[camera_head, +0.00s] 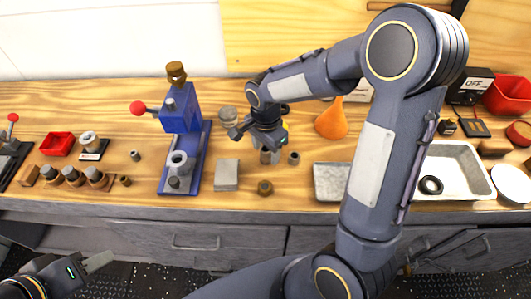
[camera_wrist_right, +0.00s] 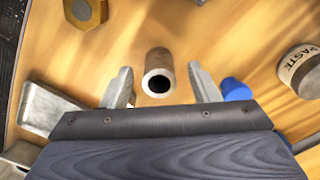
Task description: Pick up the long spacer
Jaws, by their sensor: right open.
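A grey hollow spacer (camera_wrist_right: 158,72), tall and tube-like, stands in the right wrist view with its open end facing the camera. In the wrist view my right gripper (camera_wrist_right: 160,82) is open, with one finger on each side of the spacer and gaps between.
A blue press (camera_head: 182,110) stands left of the right gripper. A grey block (camera_head: 227,175) and a brass hex nut (camera_head: 265,187) lie in front. An orange funnel (camera_head: 332,120) is to the right. A paste jar (camera_wrist_right: 301,70) shows in the wrist view. A metal tray (camera_head: 462,160) stands further right.

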